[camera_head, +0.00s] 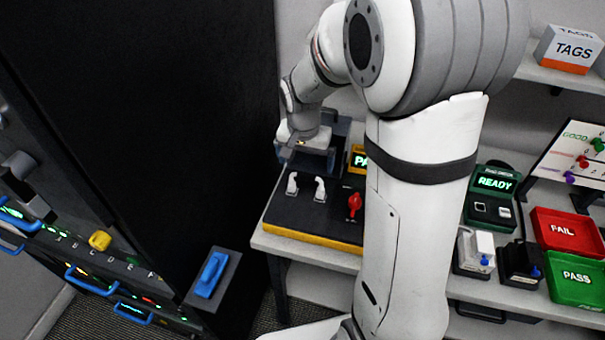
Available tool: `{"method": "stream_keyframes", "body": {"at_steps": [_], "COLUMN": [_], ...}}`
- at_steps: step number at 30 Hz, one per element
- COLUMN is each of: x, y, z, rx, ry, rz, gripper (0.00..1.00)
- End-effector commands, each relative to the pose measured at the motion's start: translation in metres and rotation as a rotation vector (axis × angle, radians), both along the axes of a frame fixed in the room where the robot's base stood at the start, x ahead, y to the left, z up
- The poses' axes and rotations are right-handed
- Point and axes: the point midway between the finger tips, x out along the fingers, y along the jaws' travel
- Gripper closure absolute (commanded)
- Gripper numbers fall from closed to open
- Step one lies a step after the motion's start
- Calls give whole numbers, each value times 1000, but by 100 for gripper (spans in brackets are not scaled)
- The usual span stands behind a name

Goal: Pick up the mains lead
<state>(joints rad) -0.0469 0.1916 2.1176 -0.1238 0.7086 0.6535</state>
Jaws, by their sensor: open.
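No lead that I can name for certain as the mains lead shows in the head view. Two small white connector-like pieces (320,190) stand on the dark sloped panel of a bench unit (300,210), with a red piece (354,204) to their right. My gripper (296,151) is at the far end of my arm, above the back of this unit and behind the white pieces. It is open. Its fingers are small and partly lost against the dark unit, and I see nothing held. My arm hides the middle of the bench.
Right of my arm are a green READY tester (494,183), a white block (476,250), a black block (521,262), a red FAIL tray (543,243) and a green PASS tray (561,290). A tall black cabinet (170,110) fills the left. A TAGS box (571,48) is on the shelf.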

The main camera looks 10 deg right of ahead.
Motion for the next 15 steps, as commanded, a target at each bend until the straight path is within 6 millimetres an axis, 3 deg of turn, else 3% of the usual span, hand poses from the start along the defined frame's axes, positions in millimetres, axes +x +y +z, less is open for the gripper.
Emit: {"method": "stream_keyframes", "body": {"at_steps": [15], "x": [0], "y": [-3], "z": [-63], "rx": [0], "ry": [5], "rz": [-2], "gripper": [0]}}
